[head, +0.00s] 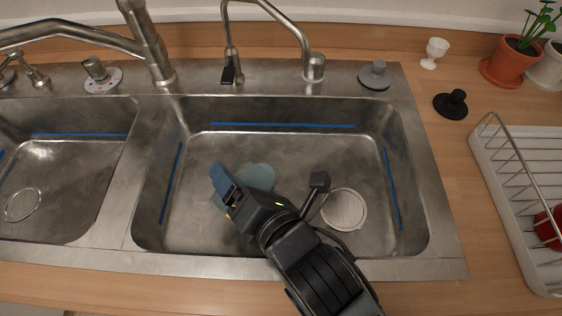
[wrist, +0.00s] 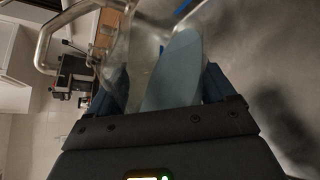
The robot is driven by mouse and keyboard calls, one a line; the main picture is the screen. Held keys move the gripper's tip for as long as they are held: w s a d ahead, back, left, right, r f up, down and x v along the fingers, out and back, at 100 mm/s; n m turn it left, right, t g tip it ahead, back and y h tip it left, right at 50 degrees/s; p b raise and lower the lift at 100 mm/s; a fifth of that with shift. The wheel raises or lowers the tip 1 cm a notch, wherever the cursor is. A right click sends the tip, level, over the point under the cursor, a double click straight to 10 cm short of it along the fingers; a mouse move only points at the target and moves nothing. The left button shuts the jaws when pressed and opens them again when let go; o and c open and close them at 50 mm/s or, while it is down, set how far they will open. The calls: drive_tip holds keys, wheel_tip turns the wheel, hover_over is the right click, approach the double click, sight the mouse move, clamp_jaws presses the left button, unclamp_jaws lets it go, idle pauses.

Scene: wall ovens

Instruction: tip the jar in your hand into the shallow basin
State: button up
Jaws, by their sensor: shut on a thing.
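My gripper (head: 236,188) is over the right basin (head: 300,160), toward its left half, with a blue finger showing. It is shut on the jar (head: 260,175), a pale blue, see-through thing partly hidden behind the gripper. In the wrist view the jar (wrist: 128,60) looks clear, with a flat teal patch (wrist: 178,70) between the two blue fingers. The jar looks tilted there. I cannot tell whether it holds anything or how high it is above the floor. A left basin (head: 75,175) also shows; I cannot tell which is the shallow one.
A large faucet (head: 150,45) and a thinner one (head: 290,30) rise behind the basins. A round drain (head: 344,208) lies right of my gripper. Stoppers (head: 375,75), (head: 452,103), a white egg cup (head: 434,52), potted plant (head: 510,60) and dish rack (head: 520,180) stand at right.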

sight(251, 166)
drive_tip(key=shift+f+m+g, duration=0.2)
drive_tip(key=shift+m+g, duration=0.2)
drive_tip(key=shift+m, duration=0.1)
idle(0.4)
drive_tip(key=shift+w+r+m+g+y+p, duration=0.1)
drive_tip(key=shift+r+m+g+y+p, duration=0.2)
drive_tip(key=shift+r+m+y+p, duration=0.4)
idle(0.6)
drive_tip(key=shift+w+d+r+m+g+p, duration=0.2)
drive_tip(key=shift+w+d+m+g+p, duration=0.1)
drive_tip(key=shift+w+d+m+p, duration=0.2)
idle(1.0)
drive_tip(key=shift+w+d+r+m+g+y, duration=0.25)
drive_tip(key=shift+r+m+g, duration=0.1)
drive_tip(key=shift+m, duration=0.15)
drive_tip(key=shift+w+d+r+m+g+y, duration=0.1)
drive_tip(key=shift+r+m+g+y, duration=0.2)
drive_tip(key=shift+m, duration=0.2)
idle(1.4)
